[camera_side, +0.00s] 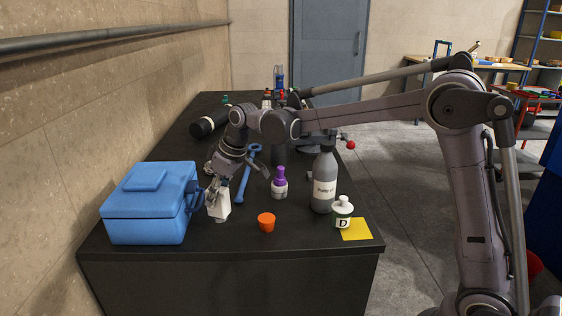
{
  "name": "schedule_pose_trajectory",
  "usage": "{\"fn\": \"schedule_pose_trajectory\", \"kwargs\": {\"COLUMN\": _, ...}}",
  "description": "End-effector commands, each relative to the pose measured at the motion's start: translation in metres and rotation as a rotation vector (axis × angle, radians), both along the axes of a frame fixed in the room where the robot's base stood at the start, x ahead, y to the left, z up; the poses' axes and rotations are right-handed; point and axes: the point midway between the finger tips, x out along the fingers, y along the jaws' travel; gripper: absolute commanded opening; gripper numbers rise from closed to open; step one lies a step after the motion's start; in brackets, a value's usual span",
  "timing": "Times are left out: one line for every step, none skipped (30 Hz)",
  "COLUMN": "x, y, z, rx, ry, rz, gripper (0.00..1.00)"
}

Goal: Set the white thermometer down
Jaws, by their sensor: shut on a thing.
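The white thermometer (219,206) is a small, pale, blocky object. It is upright at the front left of the black table (310,264), just right of the blue box. My gripper (215,186) comes down on it from above and is shut on it. The fingers hide its upper part. Its lower end is close to the table top, and I cannot tell whether it touches.
A blue box (145,224) stands close on the left. A blue wrench (245,176) lies behind.

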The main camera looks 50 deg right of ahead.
Motion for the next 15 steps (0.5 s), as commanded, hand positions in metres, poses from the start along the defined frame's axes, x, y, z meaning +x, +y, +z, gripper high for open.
{"fn": "schedule_pose_trajectory", "kwargs": {"x": 0.000, "y": 0.000, "z": -0.005, "rx": 0.000, "ry": 0.000, "rz": 0.000, "gripper": 0.00}}
{"fn": "schedule_pose_trajectory", "kwargs": {"x": 0.000, "y": 0.000, "z": -0.009, "rx": 0.000, "ry": 0.000, "rz": 0.000, "gripper": 0.00}}
{"fn": "schedule_pose_trajectory", "kwargs": {"x": 0.000, "y": 0.000, "z": -0.015, "rx": 0.000, "ry": 0.000, "rz": 0.000, "gripper": 0.00}}
{"fn": "schedule_pose_trajectory", "kwargs": {"x": 0.000, "y": 0.000, "z": -0.019, "rx": 0.000, "ry": 0.000, "rz": 0.000, "gripper": 0.00}}
{"fn": "schedule_pose_trajectory", "kwargs": {"x": 0.000, "y": 0.000, "z": -0.023, "rx": 0.000, "ry": 0.000, "rz": 0.000, "gripper": 0.00}}
{"fn": "schedule_pose_trajectory", "kwargs": {"x": 0.000, "y": 0.000, "z": -0.028, "rx": 0.000, "ry": 0.000, "rz": 0.000, "gripper": 0.00}}
{"fn": "schedule_pose_trajectory", "kwargs": {"x": 0.000, "y": 0.000, "z": -0.031, "rx": 0.000, "ry": -0.001, "rz": 0.000, "gripper": 0.00}}
{"fn": "schedule_pose_trajectory", "kwargs": {"x": 0.000, "y": 0.000, "z": -0.033, "rx": 0.000, "ry": -0.001, "rz": 0.000, "gripper": 0.00}}
{"fn": "schedule_pose_trajectory", "kwargs": {"x": 0.000, "y": 0.000, "z": -0.036, "rx": 0.000, "ry": -0.001, "rz": 0.000, "gripper": 0.00}}
{"fn": "schedule_pose_trajectory", "kwargs": {"x": 0.000, "y": 0.000, "z": -0.037, "rx": 0.000, "ry": -0.001, "rz": 0.000, "gripper": 0.00}}
{"fn": "schedule_pose_trajectory", "kwargs": {"x": 0.000, "y": 0.000, "z": -0.038, "rx": 0.000, "ry": -0.001, "rz": 0.000, "gripper": 0.00}}
{"fn": "schedule_pose_trajectory", "kwargs": {"x": 0.000, "y": 0.000, "z": -0.038, "rx": 0.000, "ry": -0.001, "rz": 0.000, "gripper": 0.00}}
{"fn": "schedule_pose_trajectory", "kwargs": {"x": 0.000, "y": 0.000, "z": -0.038, "rx": 0.000, "ry": -0.001, "rz": 0.000, "gripper": 0.00}}
{"fn": "schedule_pose_trajectory", "kwargs": {"x": 0.000, "y": 0.000, "z": -0.038, "rx": 0.000, "ry": -0.001, "rz": 0.000, "gripper": 0.00}}
{"fn": "schedule_pose_trajectory", "kwargs": {"x": 0.000, "y": 0.000, "z": -0.038, "rx": 0.000, "ry": 0.000, "rz": 0.000, "gripper": 0.00}}
